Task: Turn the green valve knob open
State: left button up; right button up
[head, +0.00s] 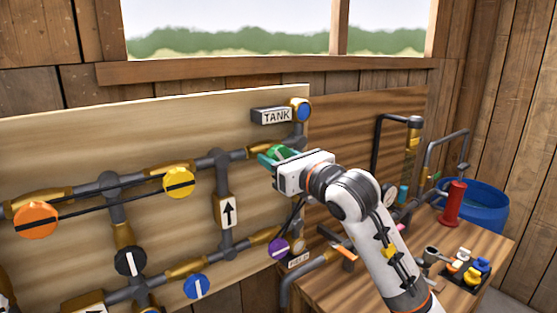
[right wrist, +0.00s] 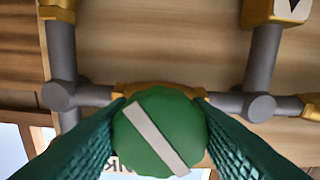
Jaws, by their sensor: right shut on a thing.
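The green valve knob (head: 278,151) is on the upper pipe, below the TANK sign, and mostly hidden by my gripper in the head view. In the right wrist view the knob (right wrist: 185,115) is large and round, with a pale stripe slanting from upper left to lower right, oblique to the pipe behind it. My right gripper (head: 269,158) reaches it from the right. Its two green ridged fingers, also in the right wrist view (right wrist: 160,122), are shut on the knob's opposite sides. My left gripper is not in view.
Yellow (head: 179,182), orange (head: 36,219), black (head: 130,261), blue (head: 197,287) and purple (head: 279,248) knobs sit on nearby pipes. A dark rod spans the orange and yellow knobs. A wooden bench (head: 345,283) with a red cylinder (head: 452,205) and small parts stands right, before a blue barrel (head: 487,206).

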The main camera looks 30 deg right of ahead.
jog(key=n+b, duration=0.5)
jog(key=shift+d+f+b, duration=0.1)
jog(key=shift+f+b, duration=0.1)
jog(key=shift+b, duration=0.15)
jog(key=n+b, duration=0.2)
jog(key=shift+n, duration=0.4)
jog(key=shift+r+n+b, duration=0.15)
jog(key=shift+n+b, duration=0.55)
jog(key=shift+n, duration=0.7)
jog(key=o, duration=1)
jog(key=shift+r, duration=0.1)
jog(key=shift+s, duration=0.1)
